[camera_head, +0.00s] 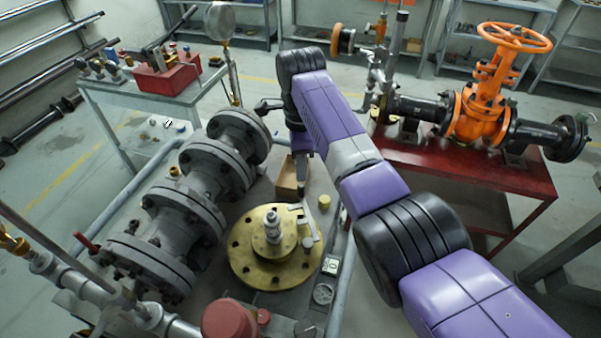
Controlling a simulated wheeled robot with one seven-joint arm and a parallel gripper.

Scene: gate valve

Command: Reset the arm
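My purple and black arm reaches from the lower right up over the middle of the view and bends at a black joint near the top. My gripper (282,148) is partly hidden behind the arm. Two dark finger parts show wide apart, one pointing left and one pointing down, with nothing seen held between them. The lower finger is in front of a small brown box, above the brass flange (275,255); I cannot tell if it touches anything.
Grey flanged pipework (195,205) stands left of the gripper. An orange gate valve (482,105) sits on a red table (470,170) at right. A bench with a red toolbox (167,72) is at back left. A round gauge (220,22) stands behind.

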